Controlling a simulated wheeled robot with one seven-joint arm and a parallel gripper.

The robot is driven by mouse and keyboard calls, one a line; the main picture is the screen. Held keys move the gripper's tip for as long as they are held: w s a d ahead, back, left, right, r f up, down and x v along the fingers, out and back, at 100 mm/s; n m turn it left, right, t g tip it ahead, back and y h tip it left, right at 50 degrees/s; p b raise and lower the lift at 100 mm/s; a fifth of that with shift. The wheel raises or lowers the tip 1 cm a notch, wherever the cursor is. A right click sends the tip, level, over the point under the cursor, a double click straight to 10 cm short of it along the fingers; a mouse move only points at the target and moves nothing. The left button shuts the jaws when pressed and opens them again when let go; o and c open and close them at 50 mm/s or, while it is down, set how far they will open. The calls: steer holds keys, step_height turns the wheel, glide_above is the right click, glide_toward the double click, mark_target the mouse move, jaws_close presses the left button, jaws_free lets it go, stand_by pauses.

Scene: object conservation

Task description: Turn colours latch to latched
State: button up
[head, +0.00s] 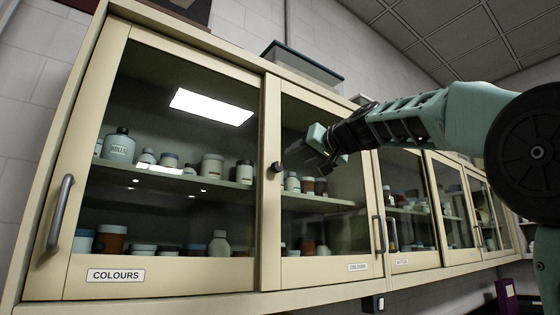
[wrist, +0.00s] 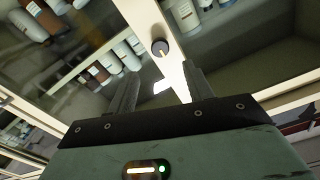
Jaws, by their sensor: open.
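The colours latch (head: 277,167) is a small dark round knob on the cream frame where the two glass doors of the colours cabinet (head: 262,282) meet. In the wrist view the latch (wrist: 160,47) shows a pale line across its face, and it lies beyond my fingertips. I cannot tell from the line whether it is latched. My gripper (head: 322,164) is in front of the right door's glass, to the right of the latch and apart from it. In the wrist view its two fingers (wrist: 160,85) are spread with nothing between them.
Bottles and jars (head: 212,167) stand on shelves behind the glass. Bar handles (head: 60,213) stick out from the doors. A clear-sided box (head: 300,68) sits on top. More cabinets (head: 410,205) run to the right. The space before the left door is free.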

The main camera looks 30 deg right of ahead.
mark_target(279, 166)
steer(key=w+p, duration=0.2)
steer(key=w, duration=0.2)
steer(key=w+p, duration=0.2)
steer(key=w, duration=0.3)
steer(key=shift+w+a+r, duration=0.1)
steer(key=shift+a, duration=0.1)
steer(key=shift+w, duration=0.45)
steer(key=c, duration=1)
